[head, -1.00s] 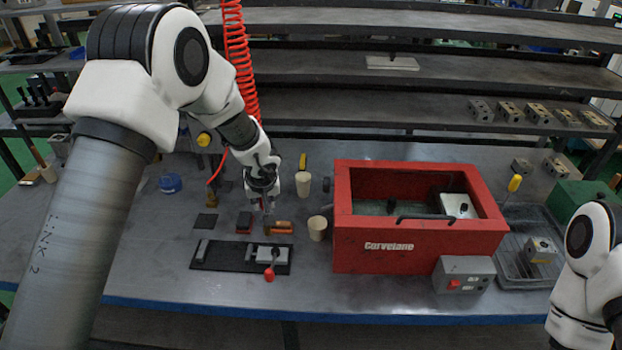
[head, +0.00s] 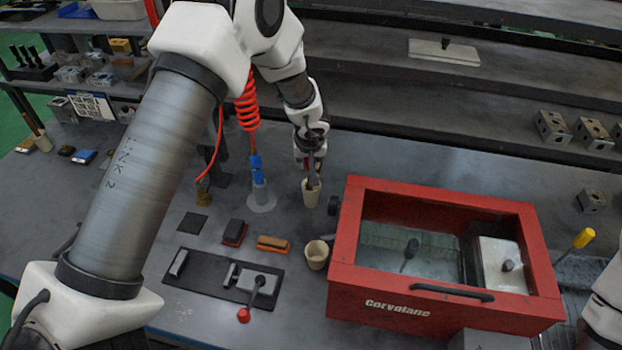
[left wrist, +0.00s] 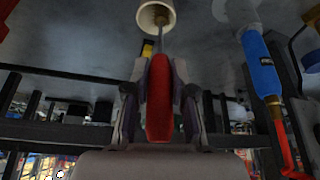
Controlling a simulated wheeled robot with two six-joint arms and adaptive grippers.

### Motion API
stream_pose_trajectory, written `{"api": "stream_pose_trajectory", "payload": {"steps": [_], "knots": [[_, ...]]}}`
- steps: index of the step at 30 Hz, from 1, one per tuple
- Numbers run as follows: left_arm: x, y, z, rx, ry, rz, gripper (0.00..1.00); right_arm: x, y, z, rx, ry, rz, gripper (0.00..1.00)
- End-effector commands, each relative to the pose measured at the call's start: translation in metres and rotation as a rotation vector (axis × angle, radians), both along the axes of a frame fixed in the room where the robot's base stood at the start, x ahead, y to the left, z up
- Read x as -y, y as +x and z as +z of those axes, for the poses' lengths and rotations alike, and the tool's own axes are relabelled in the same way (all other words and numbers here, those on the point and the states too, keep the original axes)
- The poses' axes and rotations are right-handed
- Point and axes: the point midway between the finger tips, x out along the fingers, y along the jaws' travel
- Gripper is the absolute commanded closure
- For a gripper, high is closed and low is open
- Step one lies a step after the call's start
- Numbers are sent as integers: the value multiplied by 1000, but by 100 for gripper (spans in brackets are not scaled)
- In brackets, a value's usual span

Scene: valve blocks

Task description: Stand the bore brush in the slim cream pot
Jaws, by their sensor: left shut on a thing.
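The slim cream pot (head: 310,197) stands upright on the bench, left of the red cabinet; its rim shows at the top of the left wrist view (left wrist: 142,20). My left gripper (head: 313,163) is above this pot. It is shut on the red handle of the bore brush (left wrist: 159,100). The brush's thin shaft points down to the pot, and its dark head (left wrist: 161,19) shows against the pot's mouth. I cannot tell how deep the head is. My right gripper is out of view; only part of that arm shows at the right edge.
A wider cream pot (head: 316,256) stands nearer. The red cabinet (head: 385,296) is close on the right. A blue air tool (head: 257,170) on a red coiled hose stands left of the slim pot. Brushes (head: 273,244) and a black fixture plate (head: 205,279) lie in front.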

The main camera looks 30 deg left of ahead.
Motion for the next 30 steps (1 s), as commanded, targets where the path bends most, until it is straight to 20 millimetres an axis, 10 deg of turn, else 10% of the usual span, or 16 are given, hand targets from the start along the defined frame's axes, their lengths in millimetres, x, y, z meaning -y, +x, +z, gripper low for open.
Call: {"api": "stream_pose_trajectory", "payload": {"steps": [6,19,20,22,30], "knots": [[0,0,-44,-3,1,0,100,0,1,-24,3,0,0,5],[0,0,-48,-2,0,-1,100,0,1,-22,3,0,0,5],[0,0,-48,-2,0,0,72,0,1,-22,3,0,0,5],[0,0,-47,-1,0,0,51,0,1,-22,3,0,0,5],[0,0,-47,-1,0,0,51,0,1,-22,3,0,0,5]]}}
